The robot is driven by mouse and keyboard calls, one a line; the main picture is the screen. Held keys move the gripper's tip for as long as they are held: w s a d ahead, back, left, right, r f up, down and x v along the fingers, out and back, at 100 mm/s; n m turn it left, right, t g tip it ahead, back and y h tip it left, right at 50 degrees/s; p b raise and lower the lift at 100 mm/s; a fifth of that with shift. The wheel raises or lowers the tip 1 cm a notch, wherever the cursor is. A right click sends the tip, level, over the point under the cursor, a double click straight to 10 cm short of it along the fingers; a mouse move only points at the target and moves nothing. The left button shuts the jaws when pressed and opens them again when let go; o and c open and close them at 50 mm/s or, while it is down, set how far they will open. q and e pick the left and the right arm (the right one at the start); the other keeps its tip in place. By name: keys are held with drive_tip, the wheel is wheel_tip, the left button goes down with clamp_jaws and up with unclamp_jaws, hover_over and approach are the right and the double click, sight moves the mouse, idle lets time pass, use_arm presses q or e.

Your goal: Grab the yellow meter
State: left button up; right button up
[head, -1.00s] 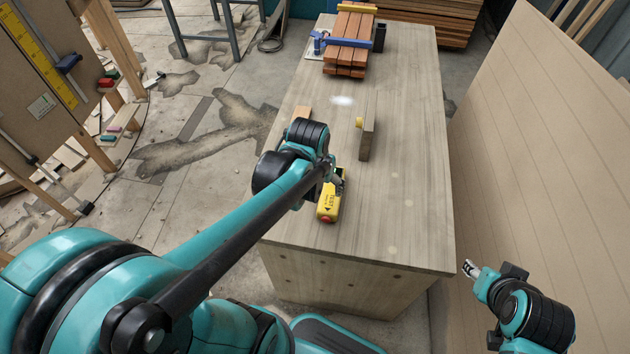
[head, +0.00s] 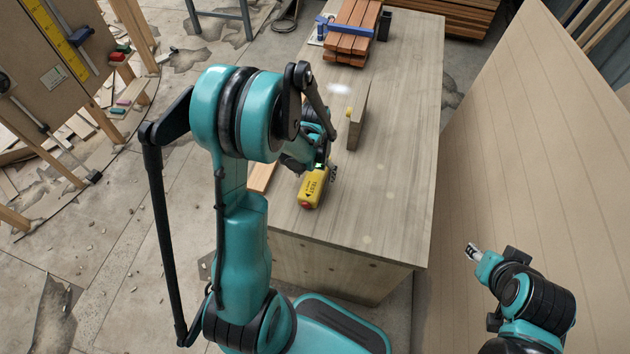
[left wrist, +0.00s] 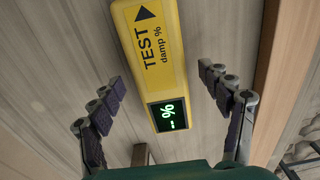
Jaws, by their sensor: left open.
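The yellow meter (head: 313,190) lies near the front left part of the wooden bench, marked TEST, with a red spot at its near end. In the left wrist view the meter (left wrist: 150,45) shows its "damp %" label and a lit green display. My left gripper (left wrist: 164,82) is open, with one finger on each side of the meter and gaps between. In the head view my left gripper (head: 329,170) is at the meter's far end, partly hidden by my arm. My right gripper (head: 472,252) is off the bench's right side, too small to tell its opening.
The bench (head: 395,170) has free room to the right of the meter. An upright board (head: 358,118) with a yellow knob stands beyond it. A wood piece (head: 261,177) lies left of the meter. Clamped red-brown planks (head: 350,35) are at the back. A large panel (head: 540,150) leans at right.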

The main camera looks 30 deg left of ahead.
use_arm(q)
wheel_tip(320, 180, down, 3)
drive_tip(key=shift+r, duration=0.3)
drive_tip(key=c, duration=1.5)
drive_tip(key=shift+r, duration=0.1)
drive_tip(key=shift+c, duration=0.2)
